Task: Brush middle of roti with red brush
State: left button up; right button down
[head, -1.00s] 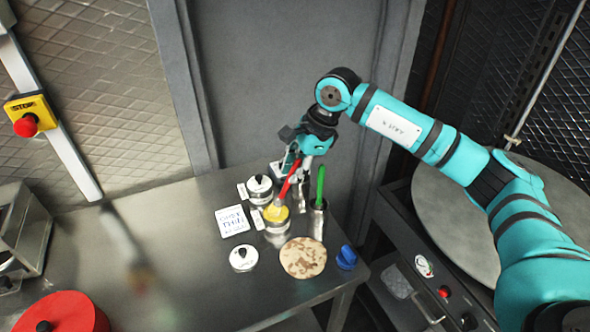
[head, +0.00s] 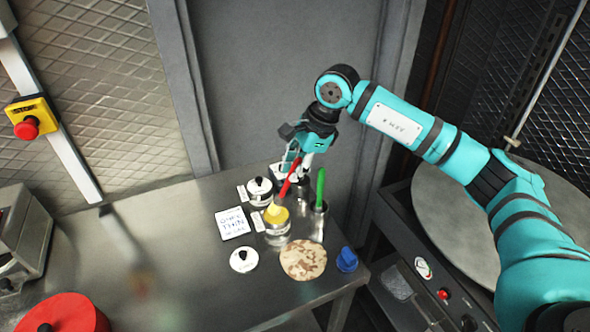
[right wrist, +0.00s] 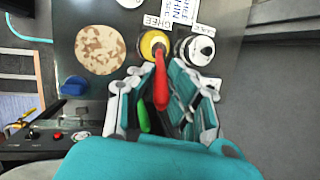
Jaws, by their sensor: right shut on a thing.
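The red brush (head: 288,183) is held in my right gripper (head: 296,170), tilted with its lower end at the ghee pot (head: 277,226). In the right wrist view the brush (right wrist: 160,88) lies between the fingers of my right gripper (right wrist: 163,90). Its lower end overlaps the yellow ghee (right wrist: 154,44); I cannot tell whether it touches. The roti (head: 303,260), round, tan with brown patches, lies flat in front of the pot; it also shows in the right wrist view (right wrist: 100,50). My left gripper is out of view.
A green brush (head: 320,187) stands in a metal cup (head: 317,222) right of the pot. White-lidded pots (head: 259,190), (head: 243,260), a lettered card (head: 232,223) and a blue object (head: 347,259) are nearby. Clear table (head: 190,240) lies to the left.

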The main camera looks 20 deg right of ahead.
jog(key=shift+r+p, duration=1.25)
jog(key=shift+r, duration=1.65)
